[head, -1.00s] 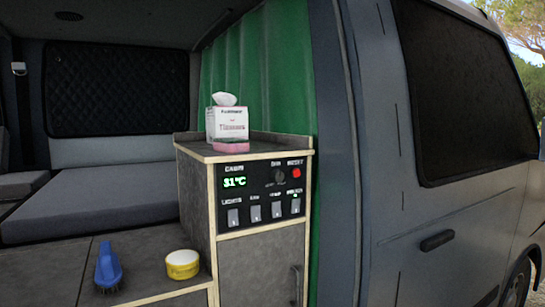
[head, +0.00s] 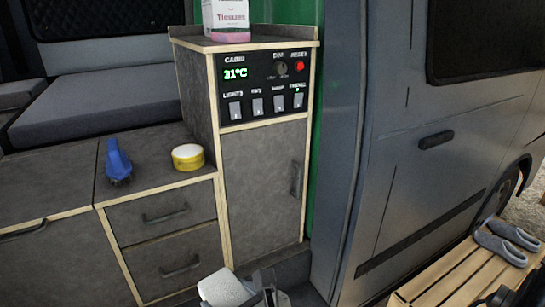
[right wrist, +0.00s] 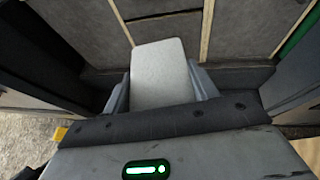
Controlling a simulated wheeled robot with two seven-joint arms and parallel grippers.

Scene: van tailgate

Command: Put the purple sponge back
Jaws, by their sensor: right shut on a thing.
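My right gripper (head: 262,290) is low at the bottom edge of the head view, in front of the cabinet. It is shut on a pale grey-white block with rounded corners (head: 224,287). In the right wrist view the block (right wrist: 160,72) sticks out between the two fingers (right wrist: 160,92). It looks pale, not purple. A flat pink block (head: 232,37) lies on the cabinet top against the front of the tissue box (head: 228,13). No clearly purple sponge shows. My left gripper is not in view.
The tall cabinet (head: 262,165) has a switch panel (head: 266,82). Grey shoes (head: 500,248) rest on a slatted wooden step (head: 450,278).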

